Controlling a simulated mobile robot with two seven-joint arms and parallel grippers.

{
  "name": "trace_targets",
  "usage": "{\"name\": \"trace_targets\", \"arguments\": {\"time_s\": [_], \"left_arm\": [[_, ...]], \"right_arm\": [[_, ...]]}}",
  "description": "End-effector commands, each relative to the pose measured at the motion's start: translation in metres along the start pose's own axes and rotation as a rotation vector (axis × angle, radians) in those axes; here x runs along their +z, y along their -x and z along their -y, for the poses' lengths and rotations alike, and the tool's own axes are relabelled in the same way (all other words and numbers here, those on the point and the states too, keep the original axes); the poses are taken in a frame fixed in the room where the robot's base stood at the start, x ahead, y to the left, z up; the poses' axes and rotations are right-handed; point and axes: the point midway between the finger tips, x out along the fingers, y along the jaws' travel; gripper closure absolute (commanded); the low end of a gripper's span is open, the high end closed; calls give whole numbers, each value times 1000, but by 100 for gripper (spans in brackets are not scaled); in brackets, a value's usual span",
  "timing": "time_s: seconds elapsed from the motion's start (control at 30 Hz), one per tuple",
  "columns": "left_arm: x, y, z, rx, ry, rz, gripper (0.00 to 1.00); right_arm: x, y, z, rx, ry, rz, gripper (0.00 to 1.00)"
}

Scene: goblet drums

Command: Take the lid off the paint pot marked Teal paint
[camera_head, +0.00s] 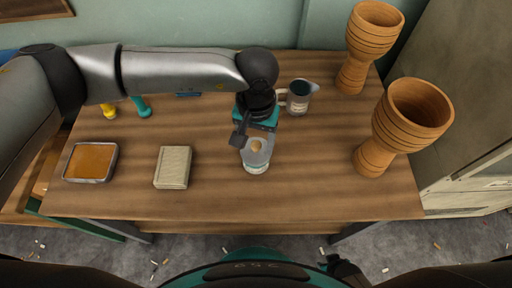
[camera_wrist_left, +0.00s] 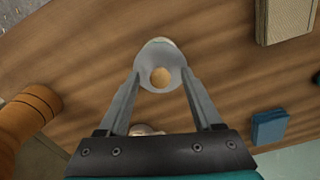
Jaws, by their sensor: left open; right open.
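A pot (camera_head: 256,167) with a pale grey lid and a round tan knob stands near the middle of the table. Its label is too small to read. From above, its lid (camera_wrist_left: 160,56) and knob show in the left wrist view. My left gripper (camera_head: 254,143) is over the pot, pointing down. In the left wrist view its open fingers (camera_wrist_left: 160,72) reach to either side of the lid, with the knob between them. I cannot tell whether they touch it. My right gripper (camera_head: 345,270) seems to be the dark shape at the bottom edge, away from the table.
Two wooden goblet drums (camera_head: 405,118) stand at the right. A beige block (camera_head: 173,168) and a tray of amber stuff (camera_head: 91,162) lie at the left. The table front is clear.

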Motion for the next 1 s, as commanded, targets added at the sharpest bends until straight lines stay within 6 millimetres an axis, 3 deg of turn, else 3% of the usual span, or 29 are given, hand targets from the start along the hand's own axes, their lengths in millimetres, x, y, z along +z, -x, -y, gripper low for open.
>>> {"name": "trace_targets", "arguments": {"time_s": [0.17, 0.73, 1.0], "left_arm": [[0, 0, 0, 0, -1, 0, 35], [0, 1, 0, 0, 0, 0, 99], [0, 1, 0, 0, 0, 0, 100]], "right_arm": [[1, 0, 1, -1, 1, 2, 50], [2, 0, 2, -3, 2, 3, 50], [2, 0, 2, -3, 2, 4, 50]]}}
